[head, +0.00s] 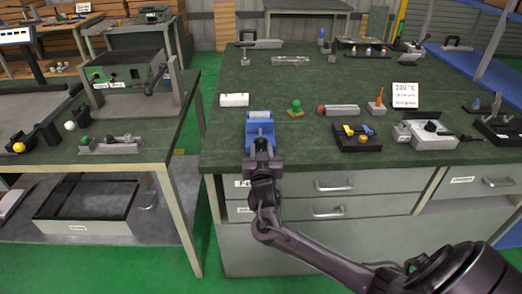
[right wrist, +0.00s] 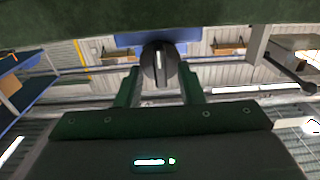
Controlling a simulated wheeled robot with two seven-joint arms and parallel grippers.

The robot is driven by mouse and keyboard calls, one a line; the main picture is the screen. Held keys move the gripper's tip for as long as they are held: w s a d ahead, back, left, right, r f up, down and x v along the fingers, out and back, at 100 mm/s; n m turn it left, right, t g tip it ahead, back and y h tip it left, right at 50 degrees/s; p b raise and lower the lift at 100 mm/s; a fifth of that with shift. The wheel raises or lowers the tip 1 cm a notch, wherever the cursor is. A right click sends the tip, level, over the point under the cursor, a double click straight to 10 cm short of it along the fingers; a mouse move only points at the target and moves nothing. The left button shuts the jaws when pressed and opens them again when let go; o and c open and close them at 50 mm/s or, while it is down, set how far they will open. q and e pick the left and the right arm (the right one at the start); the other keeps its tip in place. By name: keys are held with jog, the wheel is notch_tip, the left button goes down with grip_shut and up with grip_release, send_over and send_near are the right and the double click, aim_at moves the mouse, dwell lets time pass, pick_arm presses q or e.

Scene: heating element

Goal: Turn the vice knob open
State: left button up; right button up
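In the right wrist view, the right gripper's two fingers (right wrist: 160,76) are apart, one each side of the knob, with a visible gap on both sides. My left gripper is out of view.
A black tray (head: 357,138) and a grey device (head: 427,134) stand farther right. Drawers with handles (head: 334,186) lie below.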

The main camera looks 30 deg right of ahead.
grip_shut()
dwell(0.3)
